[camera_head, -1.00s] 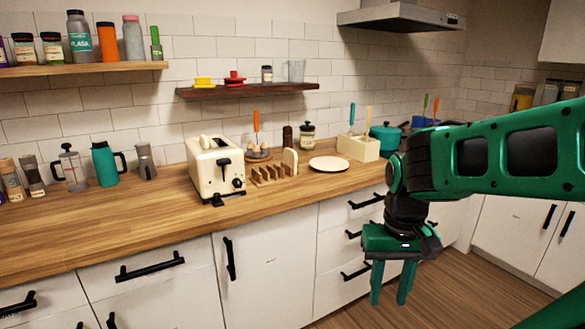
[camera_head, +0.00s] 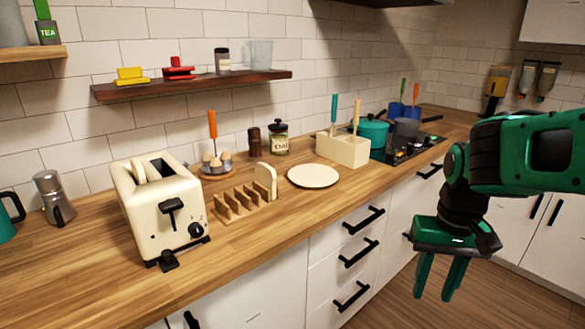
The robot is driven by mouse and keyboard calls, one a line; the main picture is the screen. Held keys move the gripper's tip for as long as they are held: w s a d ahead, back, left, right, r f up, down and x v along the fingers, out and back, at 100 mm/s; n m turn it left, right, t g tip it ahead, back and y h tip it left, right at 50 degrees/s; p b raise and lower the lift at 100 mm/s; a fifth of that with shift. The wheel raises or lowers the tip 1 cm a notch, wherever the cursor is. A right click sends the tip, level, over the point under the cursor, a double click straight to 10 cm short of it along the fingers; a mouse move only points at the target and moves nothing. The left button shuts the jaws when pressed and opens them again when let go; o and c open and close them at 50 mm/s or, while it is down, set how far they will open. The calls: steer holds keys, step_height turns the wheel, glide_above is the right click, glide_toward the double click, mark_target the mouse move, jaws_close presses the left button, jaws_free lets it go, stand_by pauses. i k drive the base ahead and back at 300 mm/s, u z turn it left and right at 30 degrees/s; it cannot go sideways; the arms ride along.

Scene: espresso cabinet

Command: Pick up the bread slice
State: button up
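A pale bread slice (camera_head: 265,181) stands upright at the right end of the wooden toast rack (camera_head: 236,207) on the counter. The rack's other slots look empty. My gripper (camera_head: 435,293) hangs at the right, pointing down, in front of the counter and its drawers. Its two green fingers are apart with nothing between them. It is well away from the bread, to the right of it and lower in the picture.
A cream toaster (camera_head: 160,212) stands left of the rack; a pale shape shows in its top, unclear what. A white plate (camera_head: 313,176) lies to the right, with a utensil box (camera_head: 342,151) behind it. The counter front edge is clear.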

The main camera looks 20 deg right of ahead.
mark_target(266, 176)
steer(key=z, duration=0.05)
steer(key=i, duration=0.95)
steer(key=u, duration=0.15)
